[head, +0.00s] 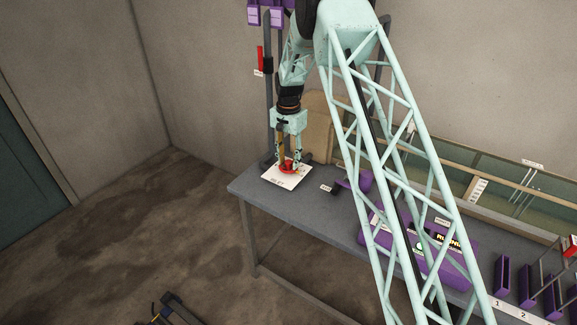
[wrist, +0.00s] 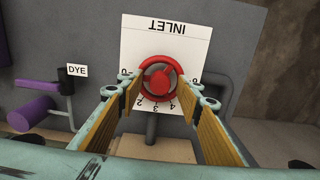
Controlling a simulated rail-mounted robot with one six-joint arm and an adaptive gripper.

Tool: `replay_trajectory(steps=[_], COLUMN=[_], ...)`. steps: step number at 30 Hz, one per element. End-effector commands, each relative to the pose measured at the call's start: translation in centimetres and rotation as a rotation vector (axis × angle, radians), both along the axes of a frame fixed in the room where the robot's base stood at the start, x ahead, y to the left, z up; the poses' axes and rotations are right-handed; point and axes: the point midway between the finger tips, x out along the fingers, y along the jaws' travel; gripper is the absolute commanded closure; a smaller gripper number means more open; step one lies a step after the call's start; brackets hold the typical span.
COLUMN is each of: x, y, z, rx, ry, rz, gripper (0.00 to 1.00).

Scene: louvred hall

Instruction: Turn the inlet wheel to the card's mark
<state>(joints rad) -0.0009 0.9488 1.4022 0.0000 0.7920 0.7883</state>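The red inlet wheel (wrist: 161,69) has a round hub and spokes and sits over a white card (wrist: 190,40). In the wrist view the card reads INLET upside down, with tick lines and the numerals 2, 3 and 4 below the wheel. Other marks at the sides are partly covered by my fingers. I cannot make out which mark the wheel points to. My gripper (wrist: 161,92) has its fingertips apart, one at each side of the wheel's rim; contact is unclear. In the head view my gripper (head: 289,157) points down over the wheel (head: 287,169) and card (head: 273,174).
A purple fitting with a DYE label (wrist: 77,71) stands left in the wrist view. A grey pipe (wrist: 218,90) runs right of the card. In the head view a purple unit (head: 455,268) stands farther along the grey bench (head: 255,186).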

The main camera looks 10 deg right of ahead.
Motion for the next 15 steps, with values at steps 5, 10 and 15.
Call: replay_trajectory(steps=[5,10,15], x=[0.1,0.0,0.0], y=[0.0,0.0,0.0], z=[-0.1,-0.7,-1.4], rx=[0.000,0.000,0.000], ry=[-0.001,-0.001,0.000], rz=[0.000,0.000,0.000], gripper=[0.67,0.67,0.67])
